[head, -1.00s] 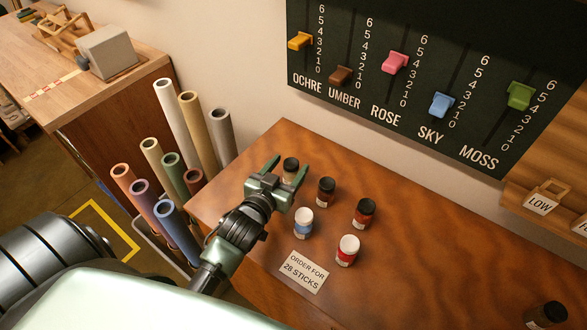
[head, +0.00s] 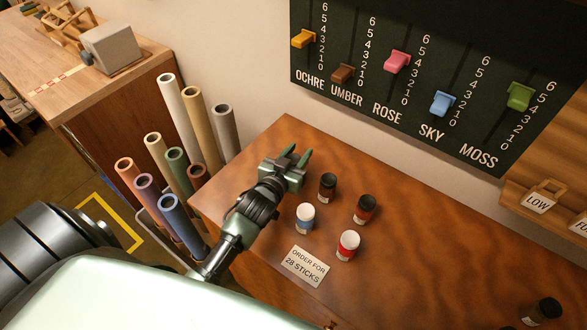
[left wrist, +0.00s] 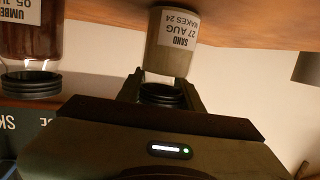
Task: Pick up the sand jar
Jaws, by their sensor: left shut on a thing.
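The sand jar (left wrist: 172,45) shows in the left wrist view, upside down in the picture, with a white label reading SAND, 27 AUG, MAKES 24. Its body is greyish beige and its lid is black. My left gripper (left wrist: 164,88) is shut on it, with a finger on each side near the lid. In the head view my left gripper (head: 297,153) is at the far left part of the table and hides the jar. I cannot tell whether the jar's base is clear of the table. My right gripper is not in view.
An umber jar (left wrist: 30,35) stands close beside the sand jar. Coloured tubes (head: 182,130) stand left of the table.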

